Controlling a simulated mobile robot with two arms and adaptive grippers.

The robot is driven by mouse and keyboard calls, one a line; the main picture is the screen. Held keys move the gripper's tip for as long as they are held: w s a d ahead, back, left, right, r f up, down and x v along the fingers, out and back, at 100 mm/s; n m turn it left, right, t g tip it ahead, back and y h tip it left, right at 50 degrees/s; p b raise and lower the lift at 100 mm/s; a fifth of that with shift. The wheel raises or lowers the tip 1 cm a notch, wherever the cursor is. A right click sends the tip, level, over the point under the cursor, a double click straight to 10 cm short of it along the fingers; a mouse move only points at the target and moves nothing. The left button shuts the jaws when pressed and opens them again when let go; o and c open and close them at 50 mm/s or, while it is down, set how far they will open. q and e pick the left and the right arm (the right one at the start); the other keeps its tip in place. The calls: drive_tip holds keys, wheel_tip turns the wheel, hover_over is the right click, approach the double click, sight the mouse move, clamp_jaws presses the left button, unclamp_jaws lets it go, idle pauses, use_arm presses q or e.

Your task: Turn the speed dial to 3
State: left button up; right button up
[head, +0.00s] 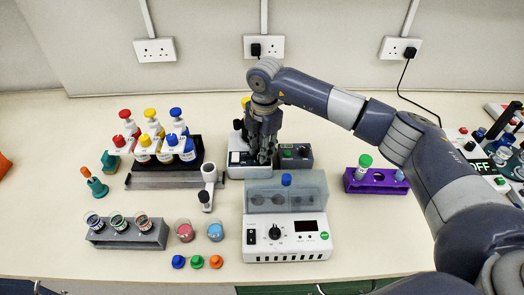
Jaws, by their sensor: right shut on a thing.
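My right gripper (265,157) points down at the front of a small white and dark device (238,158) in the middle of the bench. It is shut at what seems to be the device's dial; the fingers hide the dial and its scale, so I cannot read its setting. Another black dial (274,232), on the white front unit (290,244), is in plain view with no gripper on it. My left gripper is out of view.
A clear-lidded block (286,190) is in front.

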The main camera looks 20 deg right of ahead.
drive_tip(key=n+b, duration=0.3)
drive_tip(key=n, duration=0.1)
drive_tip(key=shift+w+f+n, duration=0.1)
drive_tip(key=shift+f+n, duration=0.05)
drive_tip(key=shift+n, duration=0.15)
drive_tip(key=n+b, duration=0.3)
drive_tip(key=n, duration=0.1)
drive_tip(key=shift+n, duration=0.3)
drive_tip(key=n+b, duration=0.2)
drive_tip(key=n, duration=0.1)
drive_tip(key=shift+w+g, duration=0.1)
drive_tip(key=shift+g, duration=0.2)
drive_tip(key=shift+a+r+n+b, duration=0.15)
drive_tip(key=shift+n+b, duration=0.2)
drive_tip(key=shift+n, duration=0.9)
drive_tip(key=shift+d+r+n+b, duration=0.1)
drive_tip(key=shift+n+b, duration=0.2)
drive_tip(key=shift+n, duration=0.95)
drive_tip(key=o, duration=1.1)
drive_tip(key=shift+c, duration=0.2)
